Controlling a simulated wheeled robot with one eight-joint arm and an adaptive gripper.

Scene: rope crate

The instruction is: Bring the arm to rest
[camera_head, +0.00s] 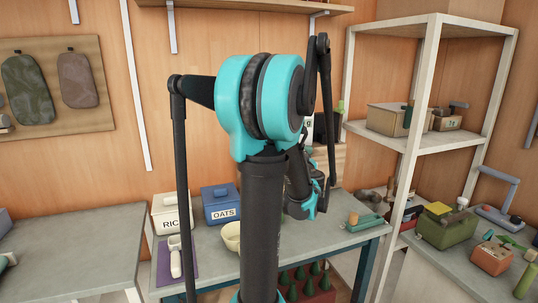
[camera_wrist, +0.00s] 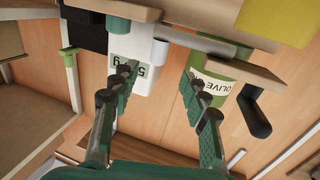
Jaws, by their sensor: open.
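My gripper (camera_wrist: 158,76) is open in the wrist view, its two dark green-padded fingers spread apart with nothing held between them. Behind the fingers, a white container (camera_wrist: 146,80) with a green label is on the left and a green container (camera_wrist: 222,72) marked OLIVE is on the right. I cannot tell how far the fingertips are from them. In the head view my arm stands raised and bent in the middle, and its thick links hide most of the gripper.
A workbench (camera_head: 165,270) holds a RICE box (camera_head: 170,214), a blue OATS box (camera_head: 221,205) and a cream bowl (camera_head: 231,237), close around my arm. A white-framed shelf (camera_head: 424,100) stands right. A side bench (camera_head: 75,255) at left has a mostly clear top.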

